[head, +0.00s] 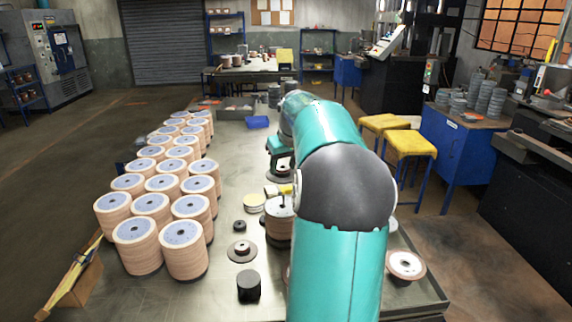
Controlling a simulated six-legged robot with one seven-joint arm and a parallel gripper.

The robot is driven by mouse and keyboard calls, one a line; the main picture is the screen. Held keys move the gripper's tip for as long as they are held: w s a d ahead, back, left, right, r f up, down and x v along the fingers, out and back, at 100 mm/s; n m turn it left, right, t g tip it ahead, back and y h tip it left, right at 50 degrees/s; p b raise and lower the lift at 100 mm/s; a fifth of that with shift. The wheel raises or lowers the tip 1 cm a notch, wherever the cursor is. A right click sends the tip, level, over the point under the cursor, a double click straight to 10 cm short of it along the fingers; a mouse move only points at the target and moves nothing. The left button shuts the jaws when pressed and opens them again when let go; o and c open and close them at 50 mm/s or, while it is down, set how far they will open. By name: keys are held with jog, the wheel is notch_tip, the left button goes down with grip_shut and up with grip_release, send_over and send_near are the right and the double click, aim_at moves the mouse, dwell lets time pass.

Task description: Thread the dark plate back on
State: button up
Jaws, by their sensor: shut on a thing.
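My gripper (280,191) is small in the head view, at the end of my teal arm, and points down over a stack of discs (278,230). A thin upright post seems to show just above the plate. My arm's grey joint hides the right side of the stack and plate. I cannot tell whether the plate is around the post or held just above the discs.
Rows of tan disc stacks (134,247) fill the left of the metal bench (205,298). Another disc (405,265) lies at right.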

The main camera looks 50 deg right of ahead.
aim_at(284, 196)
jog(key=shift+s+d+f, duration=0.1)
jog(key=shift+s+f, duration=0.1)
jog(key=shift+f, duration=2.45)
jog(key=shift+f, duration=1.55)
jog(key=shift+f, duration=1.3)
jog(key=o, duration=1.4)
jog(key=shift+c, duration=0.2)
